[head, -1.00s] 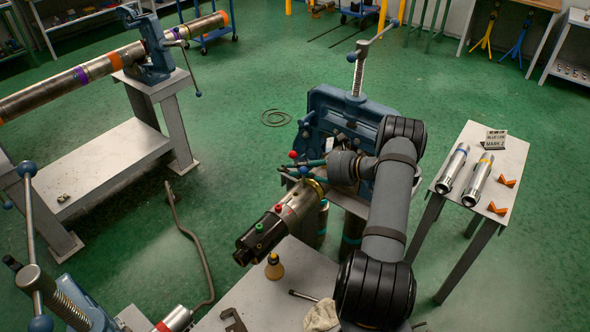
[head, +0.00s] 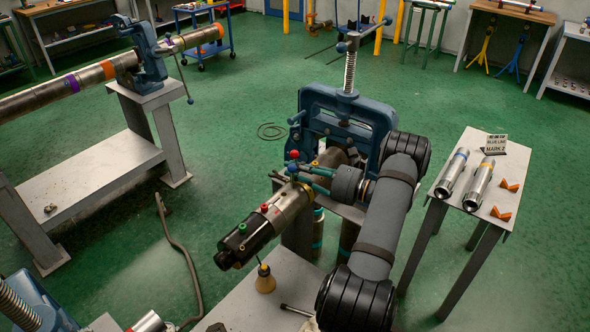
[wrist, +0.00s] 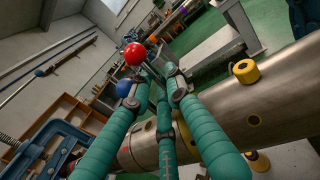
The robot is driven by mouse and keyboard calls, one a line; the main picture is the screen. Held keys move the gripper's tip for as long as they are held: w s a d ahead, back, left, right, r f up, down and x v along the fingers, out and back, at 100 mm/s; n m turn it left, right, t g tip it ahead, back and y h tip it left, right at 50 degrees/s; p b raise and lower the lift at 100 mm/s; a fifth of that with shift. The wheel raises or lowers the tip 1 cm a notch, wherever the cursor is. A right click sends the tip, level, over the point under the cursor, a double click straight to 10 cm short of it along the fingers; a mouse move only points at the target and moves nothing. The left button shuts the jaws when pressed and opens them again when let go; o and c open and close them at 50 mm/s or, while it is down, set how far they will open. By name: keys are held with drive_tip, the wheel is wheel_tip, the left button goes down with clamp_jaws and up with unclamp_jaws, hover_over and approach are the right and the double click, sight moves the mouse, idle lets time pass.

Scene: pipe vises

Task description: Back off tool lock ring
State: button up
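The tool (head: 284,207) is a metal cylinder with a black nose (head: 236,248), a green knob (head: 243,228) and a red knob (head: 264,208). It lies in a blue vise (head: 345,112). A yellowish ring (head: 304,182) goes around it near my gripper; I cannot tell if this is the lock ring. My gripper (head: 302,175) reaches across from the right with teal fingers. In the wrist view, my gripper (wrist: 155,90) has its fingertips apart. A red ball (wrist: 134,53) and a blue ball (wrist: 123,88) show at the tips; contact is unclear. The tool's metal body (wrist: 262,112) passes alongside, with a yellow knob (wrist: 246,71).
A side table (head: 479,185) at right holds two metal cylinders, orange pieces and a sign (head: 495,144). A bench (head: 240,308) below the tool holds a yellowish funnel-shaped item (head: 265,280). A long pipe (head: 60,89) sits in another vise at left.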

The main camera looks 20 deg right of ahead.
drive_tip(key=o, duration=0.3)
drive_tip(key=shift+o, duration=0.2)
drive_tip(key=v, duration=0.8)
drive_tip(key=shift+d, duration=0.1)
drive_tip(key=shift+c, duration=0.5)
